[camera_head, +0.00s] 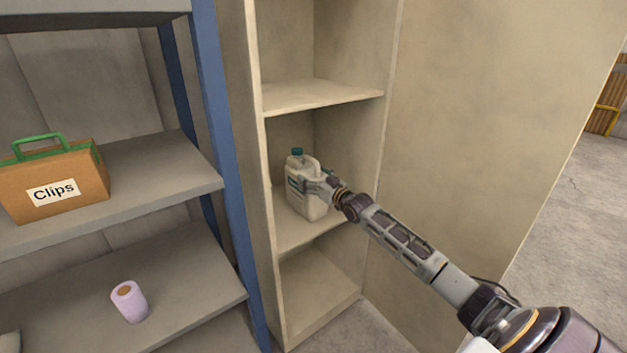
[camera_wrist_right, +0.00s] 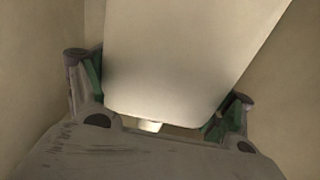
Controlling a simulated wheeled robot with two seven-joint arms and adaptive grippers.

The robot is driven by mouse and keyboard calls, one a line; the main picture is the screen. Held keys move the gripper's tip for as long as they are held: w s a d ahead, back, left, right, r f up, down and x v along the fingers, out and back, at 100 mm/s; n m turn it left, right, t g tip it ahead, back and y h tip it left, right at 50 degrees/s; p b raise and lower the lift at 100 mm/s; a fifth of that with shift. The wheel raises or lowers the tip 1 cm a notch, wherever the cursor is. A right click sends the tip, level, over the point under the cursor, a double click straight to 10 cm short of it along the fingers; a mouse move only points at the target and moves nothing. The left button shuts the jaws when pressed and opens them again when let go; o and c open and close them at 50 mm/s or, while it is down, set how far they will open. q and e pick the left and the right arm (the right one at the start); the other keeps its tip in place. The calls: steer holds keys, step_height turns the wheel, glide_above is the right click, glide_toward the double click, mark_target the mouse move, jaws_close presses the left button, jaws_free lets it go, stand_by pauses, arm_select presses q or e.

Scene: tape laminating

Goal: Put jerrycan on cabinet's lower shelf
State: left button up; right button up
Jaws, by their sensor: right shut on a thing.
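The jerrycan (camera_head: 306,199) is white with a teal cap and stands about upright inside the beige cabinet (camera_head: 257,200). It is at the middle compartment, over or on the lower shelf (camera_head: 295,236); I cannot tell whether its base touches. My right gripper (camera_head: 322,186) is shut on the jerrycan near its handle, from the right. In the right wrist view the jerrycan's pale body (camera_wrist_right: 185,60) fills the space between the fingers of the right gripper (camera_wrist_right: 160,100). My left gripper is in neither view.
The upper shelf (camera_head: 320,95) lies above the jerrycan, and cabinet walls stand close on both sides. A grey rack (camera_head: 150,170) at left holds a "Clips" box (camera_head: 80,195) and a lilac roll (camera_head: 130,303). The cabinet's bottom compartment (camera_head: 315,290) is empty.

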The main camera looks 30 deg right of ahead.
steer(key=o, duration=2)
